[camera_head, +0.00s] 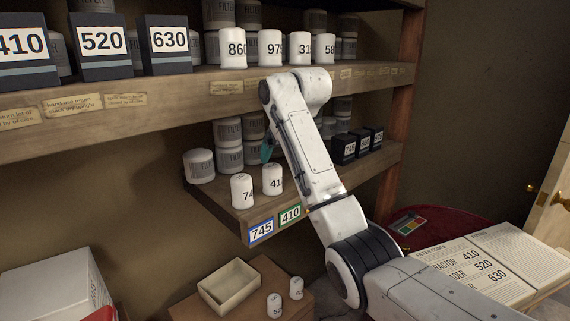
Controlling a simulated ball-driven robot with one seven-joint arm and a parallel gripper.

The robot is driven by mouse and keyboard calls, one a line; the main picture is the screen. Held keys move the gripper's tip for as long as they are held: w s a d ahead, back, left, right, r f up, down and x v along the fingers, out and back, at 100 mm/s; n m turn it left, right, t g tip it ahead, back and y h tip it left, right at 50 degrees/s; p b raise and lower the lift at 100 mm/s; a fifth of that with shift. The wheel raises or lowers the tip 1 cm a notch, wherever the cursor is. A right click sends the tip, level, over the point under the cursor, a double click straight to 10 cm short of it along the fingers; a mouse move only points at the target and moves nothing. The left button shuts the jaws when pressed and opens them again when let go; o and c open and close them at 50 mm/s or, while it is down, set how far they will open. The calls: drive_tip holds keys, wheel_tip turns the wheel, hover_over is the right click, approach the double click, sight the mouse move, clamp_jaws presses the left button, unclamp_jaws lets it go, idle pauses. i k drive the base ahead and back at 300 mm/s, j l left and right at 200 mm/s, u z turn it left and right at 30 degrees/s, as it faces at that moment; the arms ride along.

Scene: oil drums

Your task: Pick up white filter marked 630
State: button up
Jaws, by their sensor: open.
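Two small white filters stand on the low wooden table at the bottom. The right one (296,288) has a mark that seems to start with 6, too small to read fully. The left one (274,305) seems to start with 52. A black box marked 630 (168,45) stands on the upper shelf. My gripper (267,150) shows only as a teal tip beside my white arm, in front of the lower shelf; the rest is hidden behind the arm. It is open, and I see nothing held.
White filters marked 74 and 41 (272,179) stand on the lower shelf (220,203). The upper shelf (180,83) holds several filters and boxes. An empty open box (229,287) is left of the small filters. An open book (470,267) lies at right.

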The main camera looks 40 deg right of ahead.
sight(297, 283)
drive_tip(key=z, duration=0.7)
